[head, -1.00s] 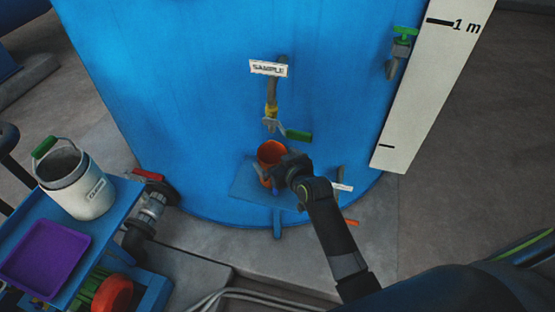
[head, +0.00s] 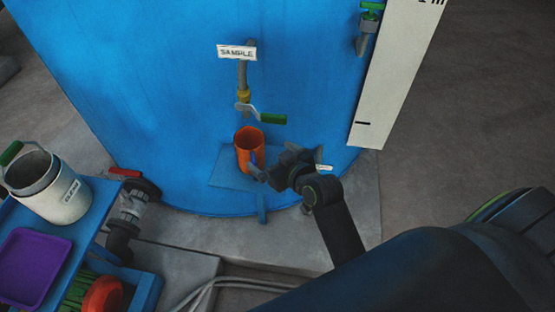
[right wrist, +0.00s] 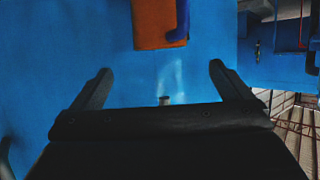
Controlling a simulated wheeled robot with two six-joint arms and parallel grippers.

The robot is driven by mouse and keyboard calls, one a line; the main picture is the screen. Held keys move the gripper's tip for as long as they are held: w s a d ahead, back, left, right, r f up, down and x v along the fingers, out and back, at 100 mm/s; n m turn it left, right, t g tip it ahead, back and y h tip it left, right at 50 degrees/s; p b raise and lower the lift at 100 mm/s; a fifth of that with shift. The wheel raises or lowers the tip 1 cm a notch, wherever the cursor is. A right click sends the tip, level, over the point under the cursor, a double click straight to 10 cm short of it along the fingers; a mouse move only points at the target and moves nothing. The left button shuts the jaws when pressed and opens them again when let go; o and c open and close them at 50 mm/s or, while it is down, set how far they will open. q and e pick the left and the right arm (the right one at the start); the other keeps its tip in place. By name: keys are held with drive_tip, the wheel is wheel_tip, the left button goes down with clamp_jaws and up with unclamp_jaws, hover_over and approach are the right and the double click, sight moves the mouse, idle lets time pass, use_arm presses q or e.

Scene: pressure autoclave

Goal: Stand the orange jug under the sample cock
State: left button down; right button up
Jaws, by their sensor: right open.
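The orange jug (head: 247,151) stands upright on the small blue shelf (head: 225,178) on the tank's front, below the sample cock (head: 244,100) with its green lever. The jug's lower part and blue handle also show at the top of the right wrist view (right wrist: 157,24). My right gripper (head: 262,170) is to the right of the jug and a little in front of it. Its fingers are open and empty in the right wrist view (right wrist: 157,85), apart from the jug. My left gripper is not in view.
A blue cart at the left holds a white pail (head: 55,190) with a green grip and a purple tray (head: 30,265). A red-handled valve (head: 130,180) stands between cart and tank. A white scale board (head: 395,75) is at right. Hoses lie on the floor.

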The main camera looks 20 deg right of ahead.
drive_tip(key=shift+v, duration=1.1)
drive_tip(key=s+d+f+m+g+h, duration=0.15)
drive_tip(key=s+f, duration=0.25)
drive_tip(key=f, duration=0.7)
drive_tip(key=s+d+f+g, duration=0.2)
drive_tip(key=s+f+g, duration=0.15)
drive_tip(key=f, duration=0.65)
drive_tip(key=s+d+f+m+g+h, duration=0.15)
drive_tip(key=s+f, duration=0.35)
drive_tip(key=f, duration=0.6)
drive_tip(key=s+d+f+g, duration=0.1)
drive_tip(key=s+f+g, duration=0.1)
drive_tip(key=s+f, duration=0.3)
drive_tip(key=s+d+f+g, duration=0.1)
drive_tip(key=s+f, duration=0.3)
drive_tip(key=s, duration=0.9)
drive_tip(key=s+d+f+g, duration=0.2)
drive_tip(key=s+f, duration=0.3)
drive_tip(key=s, duration=0.4)
drive_tip(key=shift+s+d+f+g+h, duration=0.3)
drive_tip(key=shift+s+d+f+g, duration=0.05)
drive_tip(key=shift+d, duration=0.4)
